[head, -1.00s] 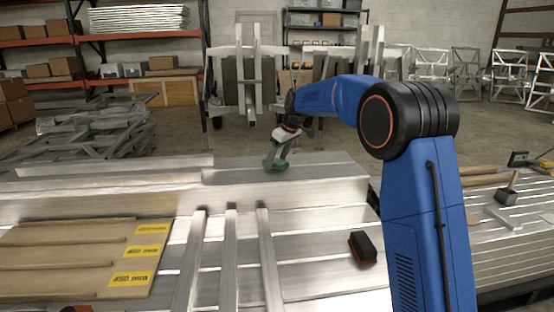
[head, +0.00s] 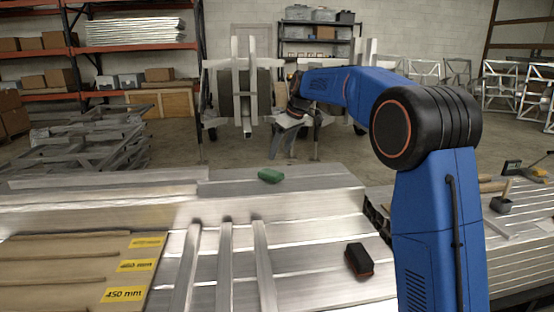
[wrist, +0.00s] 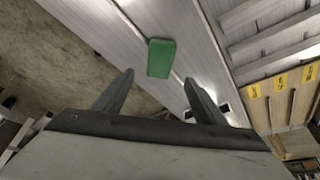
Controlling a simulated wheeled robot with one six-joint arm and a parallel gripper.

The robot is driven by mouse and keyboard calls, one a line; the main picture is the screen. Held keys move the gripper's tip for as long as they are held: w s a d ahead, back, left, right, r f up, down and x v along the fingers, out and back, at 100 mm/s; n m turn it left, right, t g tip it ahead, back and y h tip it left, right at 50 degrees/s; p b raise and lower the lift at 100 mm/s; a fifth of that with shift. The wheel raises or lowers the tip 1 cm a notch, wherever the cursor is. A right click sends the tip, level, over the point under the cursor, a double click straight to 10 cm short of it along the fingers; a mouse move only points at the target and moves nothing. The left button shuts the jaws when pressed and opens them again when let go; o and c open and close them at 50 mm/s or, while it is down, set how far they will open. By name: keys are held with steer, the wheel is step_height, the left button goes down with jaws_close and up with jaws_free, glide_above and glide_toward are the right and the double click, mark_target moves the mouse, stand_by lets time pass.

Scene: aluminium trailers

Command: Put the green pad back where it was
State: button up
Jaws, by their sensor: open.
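The green pad (head: 270,175) lies on top of the raised aluminium beam (head: 310,185) at the back of the work surface. In the wrist view the green pad (wrist: 161,58) lies ahead of my gripper (wrist: 158,84), apart from both fingers. My gripper is open and empty. In the head view my gripper (head: 285,135) is above and beyond the pad, clear of it.
A black and red block (head: 358,260) lies on the lower aluminium surface. Three metal bars (head: 225,265) and a brown board with yellow labels (head: 75,270) lie to its left. A mallet (head: 502,202) is at the right.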

steer(key=s+d+r+m+h, duration=0.15)
steer(key=s+d, duration=0.25)
steer(key=s, duration=0.5)
steer(key=s+d+m+t, duration=0.1)
steer(key=s+d+m, duration=0.15)
steer(key=s, duration=0.65)
steer(key=s+d+r+m, duration=0.1)
steer(key=s+d, duration=0.4)
steer(key=s, duration=0.4)
steer(key=s+d+f+m, duration=0.1)
steer(key=s+d+f, duration=0.1)
steer(key=s+f, duration=0.3)
steer(key=s+d+f+m+h, duration=0.1)
steer(key=s+f, duration=0.4)
steer(key=s, duration=0.9)
steer(key=s+d+f+m+h, duration=0.1)
steer(key=s+d+f+m, duration=0.1)
steer(key=s+f, duration=0.4)
steer(key=s+d, duration=0.1)
steer(key=s, duration=0.3)
steer(key=shift+d+m+t, duration=0.3)
steer(key=shift+d+t, duration=0.1)
steer(key=shift+r, duration=0.1)
